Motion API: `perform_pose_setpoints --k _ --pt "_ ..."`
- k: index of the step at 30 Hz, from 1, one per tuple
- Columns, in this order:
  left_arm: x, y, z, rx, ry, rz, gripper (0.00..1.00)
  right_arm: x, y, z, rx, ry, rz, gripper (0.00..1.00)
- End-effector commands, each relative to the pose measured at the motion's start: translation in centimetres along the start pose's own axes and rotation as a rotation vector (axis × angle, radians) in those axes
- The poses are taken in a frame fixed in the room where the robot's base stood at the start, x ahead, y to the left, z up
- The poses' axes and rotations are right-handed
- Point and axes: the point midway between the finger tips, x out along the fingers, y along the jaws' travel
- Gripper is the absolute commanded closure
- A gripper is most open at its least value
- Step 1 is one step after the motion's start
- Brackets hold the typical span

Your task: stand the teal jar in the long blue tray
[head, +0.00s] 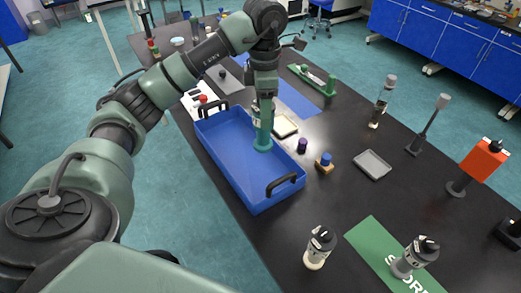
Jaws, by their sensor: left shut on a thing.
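The long blue tray (222,165) lies on the black table with black handles at its two ends. My left gripper (264,100) points down over the tray and is shut on the teal jar (264,132). The jar is upright, with its wide base inside the outline of the tray, close to the right long wall. I cannot tell whether the base touches the tray floor. The gripper partly hides the top of the jar. My right gripper is not in view.
A shallow grey tray (372,164), a dark purple cap (302,145) and a blue-topped block (324,163) sit right of the blue tray. Two capped bottles (319,247) (415,258) stand in front, one on a green mat (372,250). An orange box (482,160) stands at right.

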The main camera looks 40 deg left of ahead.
Motion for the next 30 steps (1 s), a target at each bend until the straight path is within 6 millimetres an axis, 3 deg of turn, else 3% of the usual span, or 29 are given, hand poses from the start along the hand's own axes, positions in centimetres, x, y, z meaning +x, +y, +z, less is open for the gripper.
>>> perform_pose_setpoints --k 1,6,12,17,27,30 --pt "1.9 -0.3 0.0 0.001 0.002 -0.009 1.0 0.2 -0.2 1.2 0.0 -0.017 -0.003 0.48" --pt "6.1 -0.2 -0.1 0.0 0.004 -0.007 1.0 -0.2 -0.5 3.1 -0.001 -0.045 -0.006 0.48" --pt "9.9 -0.1 -0.1 -0.001 0.001 -0.002 1.0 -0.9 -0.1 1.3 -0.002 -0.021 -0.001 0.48" --pt "11.2 0.0 0.0 0.001 -0.001 0.0 1.0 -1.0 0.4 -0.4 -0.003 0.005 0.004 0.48" --pt "15.2 -0.1 0.0 0.0 0.0 -0.001 1.0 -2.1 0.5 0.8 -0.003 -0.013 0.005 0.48" --pt "15.5 0.0 0.1 0.001 -0.001 0.001 1.0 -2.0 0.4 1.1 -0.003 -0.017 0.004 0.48"
